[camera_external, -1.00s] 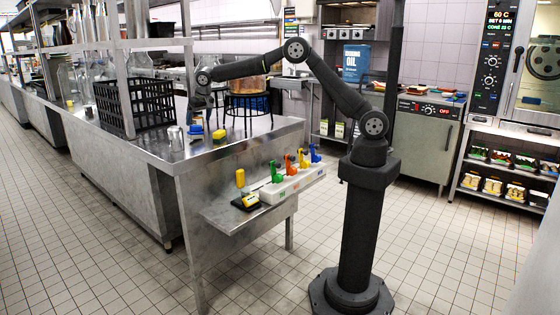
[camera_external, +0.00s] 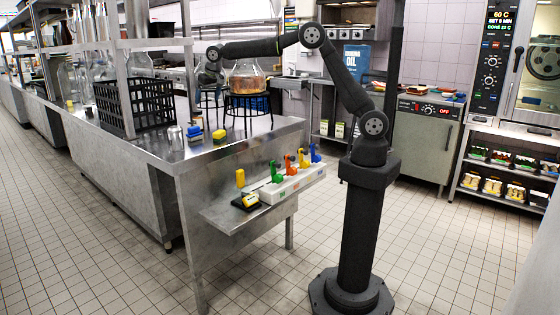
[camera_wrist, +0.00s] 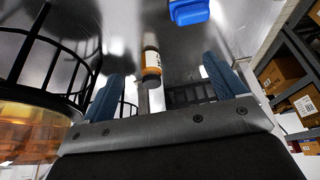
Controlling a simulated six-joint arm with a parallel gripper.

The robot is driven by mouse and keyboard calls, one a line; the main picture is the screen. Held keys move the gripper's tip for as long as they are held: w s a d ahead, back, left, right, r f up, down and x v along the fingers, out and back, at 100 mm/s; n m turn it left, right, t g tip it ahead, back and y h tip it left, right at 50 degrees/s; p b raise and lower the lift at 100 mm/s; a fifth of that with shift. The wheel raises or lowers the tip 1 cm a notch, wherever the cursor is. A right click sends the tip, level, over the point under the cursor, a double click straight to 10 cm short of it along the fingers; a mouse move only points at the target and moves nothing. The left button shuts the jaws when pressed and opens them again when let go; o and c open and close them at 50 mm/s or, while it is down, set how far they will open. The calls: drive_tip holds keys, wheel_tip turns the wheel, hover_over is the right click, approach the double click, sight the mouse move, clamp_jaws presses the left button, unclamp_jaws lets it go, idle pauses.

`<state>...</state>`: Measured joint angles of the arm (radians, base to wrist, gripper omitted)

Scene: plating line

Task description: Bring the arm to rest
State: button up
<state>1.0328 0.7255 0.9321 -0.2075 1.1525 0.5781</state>
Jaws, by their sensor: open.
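My gripper (camera_external: 208,80) hangs from the raised arm above the steel table, left of the glass flask in the external view. In the wrist view my gripper (camera_wrist: 163,85) has its two blue-grey fingers wide apart, with nothing held. A small labelled bottle with orange contents (camera_wrist: 152,62) shows between the fingers in the picture, beyond them; I cannot tell how far below it is.
The flask of amber liquid (camera_external: 247,79) stands on a black wire stand (camera_external: 247,98).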

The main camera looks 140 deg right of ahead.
drive_tip(key=w+a, duration=1.3)
drive_tip(key=a, duration=0.5)
drive_tip(key=shift+w+f+n, duration=0.3)
drive_tip(key=shift+f, duration=0.1)
